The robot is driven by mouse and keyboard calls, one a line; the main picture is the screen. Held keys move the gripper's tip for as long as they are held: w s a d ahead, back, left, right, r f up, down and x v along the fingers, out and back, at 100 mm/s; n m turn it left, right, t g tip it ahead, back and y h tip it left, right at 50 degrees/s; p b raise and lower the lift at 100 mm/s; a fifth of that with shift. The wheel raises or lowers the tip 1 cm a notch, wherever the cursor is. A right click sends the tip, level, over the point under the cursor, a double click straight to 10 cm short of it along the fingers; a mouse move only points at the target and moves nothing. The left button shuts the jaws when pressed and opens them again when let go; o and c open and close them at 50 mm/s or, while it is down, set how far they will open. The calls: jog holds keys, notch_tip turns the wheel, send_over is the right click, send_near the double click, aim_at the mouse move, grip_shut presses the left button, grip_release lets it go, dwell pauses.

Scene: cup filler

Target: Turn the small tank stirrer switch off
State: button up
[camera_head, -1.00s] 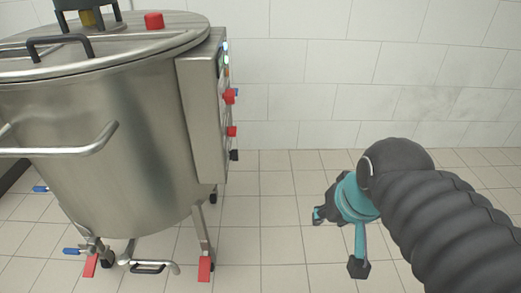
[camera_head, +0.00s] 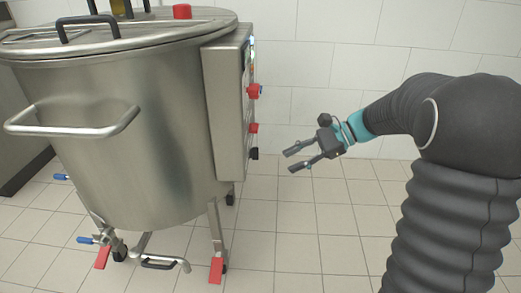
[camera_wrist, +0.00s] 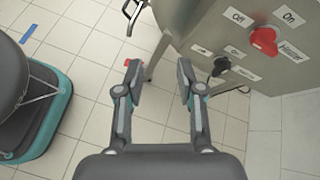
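The steel tank (camera_head: 150,150) stands at the left in the head view, with a control box (camera_head: 222,105) on its right side. An upper red knob (camera_head: 254,91), a lower red knob (camera_head: 253,128) and a black knob (camera_head: 254,153) stick out from the box. In the wrist view, a red knob (camera_wrist: 264,40) sits beneath "Off" and "On" labels at the upper right; I cannot tell its setting. A black knob (camera_wrist: 221,66) is near it. My gripper (camera_head: 290,160) is open and empty, to the right of the box and apart from it. Its fingers also show in the wrist view (camera_wrist: 158,80).
The tiled floor (camera_head: 300,230) is clear between the tank and my arm. A white tiled wall (camera_head: 330,60) stands behind. Tank legs with red feet (camera_head: 216,270) and a drain pipe (camera_head: 165,262) are low at the left.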

aim_at(255, 154)
jog(key=w+d+f+m+t+y+b, duration=0.1)
jog(key=w+d+f+m+y, duration=0.1)
jog(key=w+f+m+y, duration=0.3)
jog(key=w+d+f+m+t+y+b, duration=0.1)
jog(key=w+d+f, duration=0.15)
jog(key=w, duration=0.55)
jog(key=a, duration=1.4)
jog(key=shift+a+f, duration=0.15)
jog(key=shift+f, duration=0.05)
jog(key=shift+w, duration=0.1)
jog(key=shift+b, duration=0.3)
grip_shut()
